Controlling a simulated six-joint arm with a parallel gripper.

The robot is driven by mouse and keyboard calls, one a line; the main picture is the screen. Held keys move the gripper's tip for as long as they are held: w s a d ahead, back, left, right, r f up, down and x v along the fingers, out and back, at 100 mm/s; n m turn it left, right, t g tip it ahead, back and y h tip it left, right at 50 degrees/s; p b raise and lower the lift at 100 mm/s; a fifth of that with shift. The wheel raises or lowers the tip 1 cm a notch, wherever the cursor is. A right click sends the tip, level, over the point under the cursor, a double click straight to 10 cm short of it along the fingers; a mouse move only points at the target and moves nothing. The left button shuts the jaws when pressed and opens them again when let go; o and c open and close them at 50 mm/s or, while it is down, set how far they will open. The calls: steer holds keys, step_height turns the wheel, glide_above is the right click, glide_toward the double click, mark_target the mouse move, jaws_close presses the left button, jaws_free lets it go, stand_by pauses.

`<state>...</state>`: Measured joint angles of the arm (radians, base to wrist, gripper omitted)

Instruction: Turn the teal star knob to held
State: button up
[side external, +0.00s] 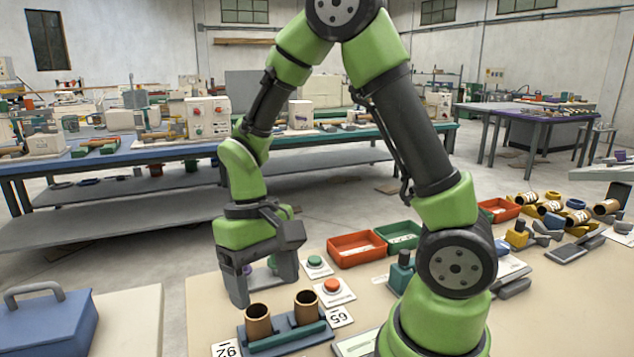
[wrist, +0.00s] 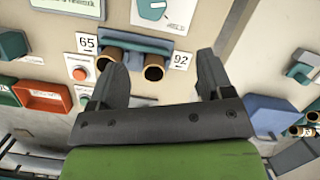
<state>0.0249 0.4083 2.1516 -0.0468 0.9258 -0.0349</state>
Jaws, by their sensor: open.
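In the wrist view a teal part (wrist: 152,8) sits on a white plate with marks at the top edge. It is cut off by the frame, so I cannot tell its full shape or setting; it may be the teal star knob. I cannot make out that knob in the side view. My gripper (side external: 264,284) points down above the bench, behind the two brown tubes.
Two brown tubes (side external: 258,320) stand in a blue-grey holder by labels 65 and 92. A red button (side external: 331,286) and a green button (side external: 315,261) are beside them. Red (side external: 357,250) and green trays stand behind. A blue toolbox (side external: 45,325) is on the left.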

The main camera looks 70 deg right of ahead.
steer(key=s+r+t, duration=0.4)
steer(key=r, duration=0.3)
steer(key=s+r+t, duration=0.4)
steer(key=r+t, duration=0.1)
steer(key=r, duration=0.3)
steer(key=shift+a, duration=0.45)
steer(key=w+f+g, duration=0.5)
steer(key=w+f, duration=0.1)
steer(key=f, duration=0.1)
steer(key=f+g, duration=0.2)
steer(key=f, duration=0.5)
steer(key=s+f+m+g, duration=0.1)
steer(key=f, duration=0.6)
steer(key=s+f+g, duration=0.1)
steer(key=f+g, duration=0.1)
steer(key=f, duration=0.6)
steer(key=shift+a+g+y, duration=0.15)
steer(key=shift+g+y, duration=0.15)
steer(key=shift+r, duration=0.1)
